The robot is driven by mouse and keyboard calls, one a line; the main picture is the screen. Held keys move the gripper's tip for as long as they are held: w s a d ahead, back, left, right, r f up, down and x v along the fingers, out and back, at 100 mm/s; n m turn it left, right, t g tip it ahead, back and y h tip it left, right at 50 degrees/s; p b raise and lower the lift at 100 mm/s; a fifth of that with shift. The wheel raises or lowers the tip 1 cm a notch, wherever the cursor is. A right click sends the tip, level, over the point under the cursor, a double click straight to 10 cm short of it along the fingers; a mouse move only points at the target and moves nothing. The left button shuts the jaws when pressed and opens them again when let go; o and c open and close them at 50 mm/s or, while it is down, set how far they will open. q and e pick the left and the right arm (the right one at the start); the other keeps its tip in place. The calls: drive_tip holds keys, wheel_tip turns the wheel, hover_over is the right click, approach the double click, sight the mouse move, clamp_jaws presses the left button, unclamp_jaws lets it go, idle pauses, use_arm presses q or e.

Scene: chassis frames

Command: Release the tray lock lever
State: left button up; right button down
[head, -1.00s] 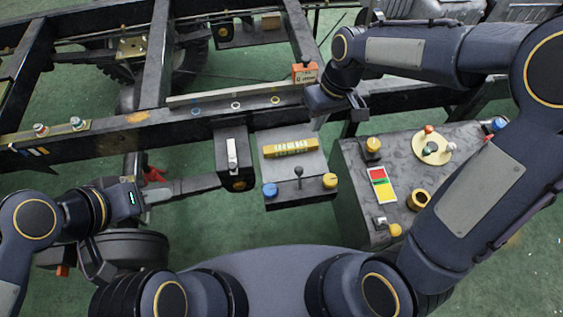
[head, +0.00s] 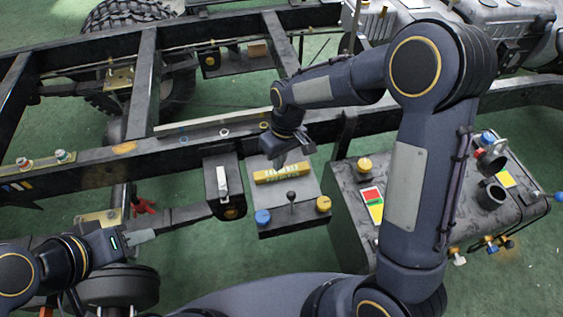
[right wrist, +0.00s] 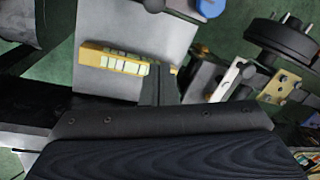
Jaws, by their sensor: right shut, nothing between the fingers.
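A grey tray (head: 305,184) hangs in front of the dark rail and carries a yellow block with pale cells (head: 281,174). A short lever with a black ball knob (head: 291,196) stands upright at its front edge, between a blue knob (head: 263,217) and a yellow knob (head: 323,203). My right gripper (head: 287,158) is shut and empty, above the tray's back part by the yellow block. In the right wrist view its fingers (right wrist: 160,85) overlap the block's end; contact is unclear. My left gripper (head: 140,236) is away to the left, its jaw opening unclear.
A black box with a white handle (head: 222,182) stands just left of the tray. A dark console (head: 345,205) with a yellow button and a red-green panel is at right, partly hidden by my right arm. The frame rail (head: 180,148) runs behind. Green floor lies in front.

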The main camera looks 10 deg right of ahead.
sight(292, 203)
drive_tip(key=f, duration=0.5)
drive_tip(key=a+f, duration=0.1)
drive_tip(key=f, duration=0.1)
drive_tip(key=shift+s+f+b, duration=0.25)
drive_tip(key=shift+s+b, duration=0.1)
drive_tip(key=shift+s+d+r, duration=0.35)
drive_tip(key=shift+s+r, duration=0.05)
drive_tip(key=shift+s, duration=0.15)
drive_tip(key=shift+s+d+r, duration=0.35)
drive_tip(key=shift+s+r, duration=0.05)
drive_tip(key=shift+s, duration=0.1)
drive_tip(key=shift+s+d+r, duration=0.15)
drive_tip(key=shift+s+d, duration=0.1)
drive_tip(key=shift+s, duration=0.25)
